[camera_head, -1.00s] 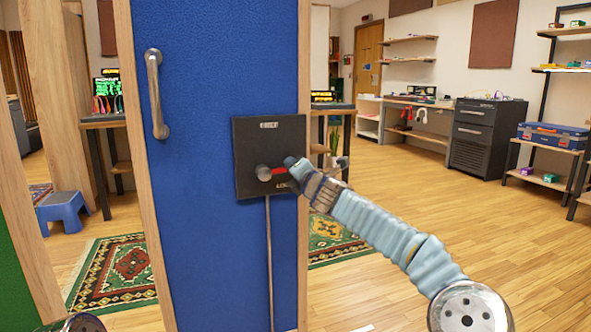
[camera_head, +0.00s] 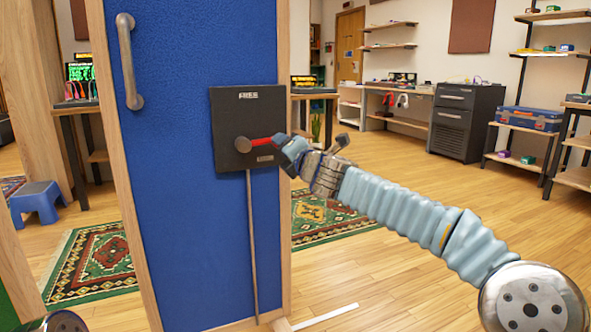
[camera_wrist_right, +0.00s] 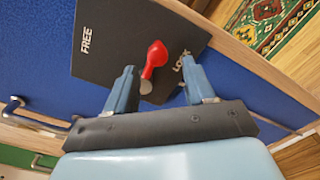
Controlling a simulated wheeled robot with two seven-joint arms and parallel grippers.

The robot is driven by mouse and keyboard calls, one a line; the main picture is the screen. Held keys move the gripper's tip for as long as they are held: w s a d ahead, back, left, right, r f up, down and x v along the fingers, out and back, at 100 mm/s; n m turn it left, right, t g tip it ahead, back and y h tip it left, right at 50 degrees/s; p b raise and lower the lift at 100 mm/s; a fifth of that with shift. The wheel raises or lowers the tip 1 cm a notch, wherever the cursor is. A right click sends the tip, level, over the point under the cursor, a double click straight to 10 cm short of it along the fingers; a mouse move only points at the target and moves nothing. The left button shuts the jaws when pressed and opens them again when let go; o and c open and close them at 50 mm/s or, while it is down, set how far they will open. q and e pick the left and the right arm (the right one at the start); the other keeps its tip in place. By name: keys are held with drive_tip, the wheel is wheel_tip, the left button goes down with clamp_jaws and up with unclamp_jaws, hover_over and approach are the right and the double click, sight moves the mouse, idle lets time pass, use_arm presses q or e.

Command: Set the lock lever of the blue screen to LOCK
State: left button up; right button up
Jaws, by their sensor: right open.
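The blue screen (camera_head: 185,200) stands upright and carries a black plate (camera_head: 228,115) with FREE at its top and a LOCK label (camera_head: 265,158) at its lower right. The lock lever (camera_head: 262,141) has a grey hub and a red handle pointing right, slightly upward, between the two labels. My right gripper (camera_head: 288,152) is at the plate's right edge, by the handle's end. In the right wrist view the open fingers (camera_wrist_right: 158,72) lie either side of the red handle (camera_wrist_right: 155,58); contact cannot be told. My left gripper is not in view.
A metal door-style handle (camera_head: 130,62) is on the screen above left. A wooden post edges the screen on the right. A white strip (camera_head: 325,317) lies on the floor by the screen's foot. Open wooden floor (camera_head: 400,260) and a patterned rug lie to the right.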

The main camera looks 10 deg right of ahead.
use_arm(q)
drive_tip(key=shift+p, duration=0.35)
use_arm(e)
drive_tip(key=v, duration=0.5)
drive_tip(key=shift+s+d, duration=0.1)
drive_tip(key=shift+s, duration=0.25)
